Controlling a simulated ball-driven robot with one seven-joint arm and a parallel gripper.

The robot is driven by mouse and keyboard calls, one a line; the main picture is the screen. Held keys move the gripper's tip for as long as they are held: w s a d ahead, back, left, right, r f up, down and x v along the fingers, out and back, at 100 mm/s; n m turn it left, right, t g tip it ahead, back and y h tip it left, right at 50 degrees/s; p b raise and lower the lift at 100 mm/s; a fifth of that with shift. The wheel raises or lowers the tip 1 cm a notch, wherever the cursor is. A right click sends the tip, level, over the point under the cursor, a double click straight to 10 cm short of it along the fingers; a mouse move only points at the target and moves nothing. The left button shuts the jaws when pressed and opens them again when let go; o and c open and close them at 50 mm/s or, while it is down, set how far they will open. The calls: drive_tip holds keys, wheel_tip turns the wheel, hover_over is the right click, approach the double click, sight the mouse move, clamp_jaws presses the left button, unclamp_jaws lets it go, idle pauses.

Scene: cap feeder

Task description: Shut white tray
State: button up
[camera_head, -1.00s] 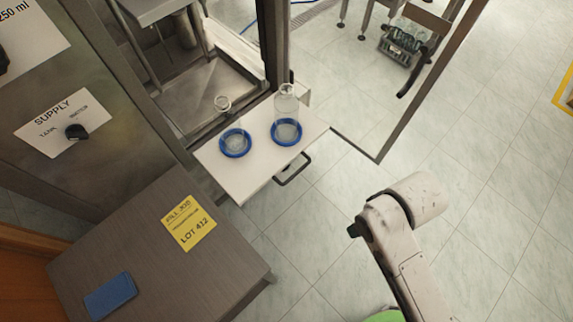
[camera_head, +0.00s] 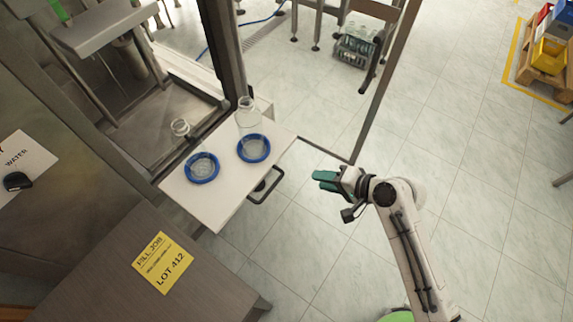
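The white tray (camera_head: 222,205) is pulled out of the steel cabinet, and its dark bar handle (camera_head: 267,188) is on the front edge. Two blue rings sit on it, a left ring (camera_head: 202,167) and a right ring (camera_head: 254,148). A clear glass bottle (camera_head: 248,112) rises at the right ring. Another clear glass neck (camera_head: 180,127) shows behind the left ring; its lower part is hard to see. My gripper (camera_head: 322,181), with green fingers, is right of the handle, apart from it, pointing left. I cannot tell how far the fingers are open.
A brown cabinet top with a yellow lot label (camera_head: 162,262) stands in front of the tray. An open door frame (camera_head: 385,80) stands behind, to the right. A crate of glassware (camera_head: 357,45) and a pallet with bins (camera_head: 550,55) are farther back.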

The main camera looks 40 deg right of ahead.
drive_tip(key=shift+w+d+m+t, duration=0.3)
drive_tip(key=shift+d+m+t, duration=0.1)
drive_tip(key=shift+d+m, duration=0.2)
drive_tip(key=shift+c, duration=0.7)
drive_tip(key=shift+w, duration=0.2)
drive_tip(key=shift+c, duration=0.7)
drive_tip(key=shift+w+f, duration=0.1)
drive_tip(key=shift+w, duration=0.25)
drive_tip(key=shift+c, duration=0.8)
drive_tip(key=x, duration=0.9)
drive_tip(key=shift+w+p, duration=0.1)
drive_tip(key=shift+p, duration=0.2)
clamp_jaws()
drive_tip(key=shift+w+a+p, duration=0.25)
drive_tip(key=shift+w, duration=0.65)
drive_tip(key=shift+w+a+p, duration=0.2)
drive_tip(key=shift+w+a, duration=0.1)
drive_tip(key=shift+w, duration=0.6)
